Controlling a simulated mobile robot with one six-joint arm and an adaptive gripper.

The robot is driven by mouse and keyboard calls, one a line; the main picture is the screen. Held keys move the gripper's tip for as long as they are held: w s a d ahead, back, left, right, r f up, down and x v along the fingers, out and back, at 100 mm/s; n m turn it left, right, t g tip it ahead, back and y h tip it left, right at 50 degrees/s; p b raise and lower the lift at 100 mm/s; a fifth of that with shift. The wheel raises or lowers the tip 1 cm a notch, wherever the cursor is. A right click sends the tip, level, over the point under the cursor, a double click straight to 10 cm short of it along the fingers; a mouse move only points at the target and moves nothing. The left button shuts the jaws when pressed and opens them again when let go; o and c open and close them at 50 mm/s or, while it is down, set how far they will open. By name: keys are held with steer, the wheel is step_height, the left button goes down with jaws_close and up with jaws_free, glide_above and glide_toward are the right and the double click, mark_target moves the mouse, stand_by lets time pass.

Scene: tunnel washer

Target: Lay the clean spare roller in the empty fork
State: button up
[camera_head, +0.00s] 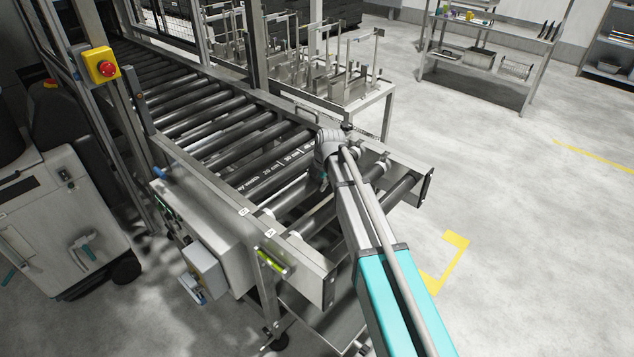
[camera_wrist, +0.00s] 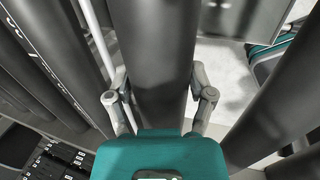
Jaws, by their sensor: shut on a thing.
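In the wrist view, my gripper (camera_wrist: 160,98) has one finger on each side of a thick dark grey roller (camera_wrist: 155,50) and is shut on it. The roller looks plain and clean on the side I see. In the head view, my gripper is mostly hidden under my arm at the near end of the conveyor (camera_head: 318,262). Pale fork-like seats show on the near rail (camera_head: 268,213) and far rail (camera_head: 384,163). I cannot tell whether the held roller touches a seat. The empty fork is not clearly made out.
A roller with white markings (camera_head: 285,165) lies left of the held one, and a plain end roller (camera_head: 400,188) lies to its right. A thin pale rod (camera_wrist: 93,35) runs between rollers. A red stop button (camera_head: 106,68) stands left. Open floor lies right.

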steer(key=shift+f, duration=0.4)
stand_by(0.3)
steer(key=o, duration=1.3)
steer(key=shift+r, duration=0.2)
